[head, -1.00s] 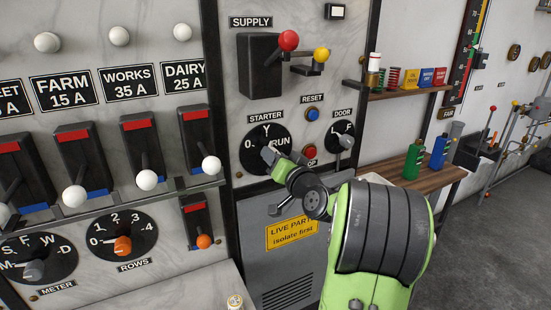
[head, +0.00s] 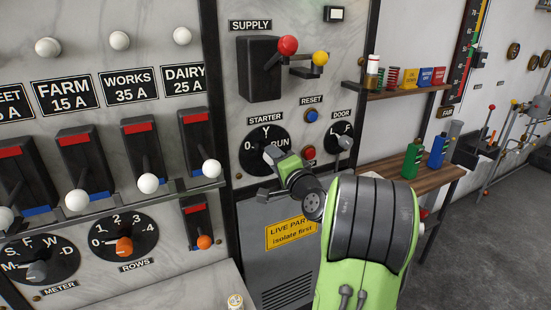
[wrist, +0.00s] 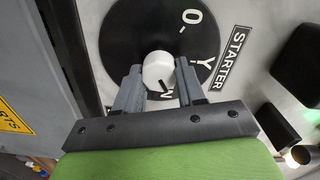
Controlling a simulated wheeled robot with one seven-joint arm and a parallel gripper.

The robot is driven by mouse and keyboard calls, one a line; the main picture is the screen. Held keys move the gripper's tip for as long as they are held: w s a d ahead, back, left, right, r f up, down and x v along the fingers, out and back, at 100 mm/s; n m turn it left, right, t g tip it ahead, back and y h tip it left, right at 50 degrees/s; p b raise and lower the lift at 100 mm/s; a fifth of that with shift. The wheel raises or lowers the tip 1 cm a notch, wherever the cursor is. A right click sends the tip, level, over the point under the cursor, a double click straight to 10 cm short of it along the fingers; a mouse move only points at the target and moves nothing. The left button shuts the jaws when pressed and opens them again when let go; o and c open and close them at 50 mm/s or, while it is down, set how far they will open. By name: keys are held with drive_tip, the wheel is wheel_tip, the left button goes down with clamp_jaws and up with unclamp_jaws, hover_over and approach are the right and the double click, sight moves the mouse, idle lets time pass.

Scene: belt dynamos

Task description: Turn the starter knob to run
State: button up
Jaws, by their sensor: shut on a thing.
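The starter dial (head: 250,145) is a black disc marked 0, Y and RUN on the marble panel. It also shows in the wrist view (wrist: 120,35). The starter knob (wrist: 156,66) is white with a dark pointer line. The line points down and slightly right in the wrist view, towards the partly hidden RUN lettering, where an N shows. My gripper (wrist: 160,72) is shut on the knob, one finger on each side. In the head view my gripper (head: 271,154) hides the knob and part of the dial.
The door dial (head: 341,135), the red stop button (head: 309,153) and the blue reset button (head: 311,116) sit just right of the starter. The supply switch (head: 260,70) is above. A grey cabinet with a yellow warning label (head: 291,231) is below. White-knobbed switches stand to the left.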

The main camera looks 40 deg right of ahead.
idle(0.6)
drive_tip(key=o, duration=1)
drive_tip(key=shift+o, duration=0.2)
drive_tip(key=b+v, duration=0.4)
drive_tip(key=v, duration=1.1)
drive_tip(key=shift+s, duration=0.4)
drive_tip(key=shift+a, duration=0.15)
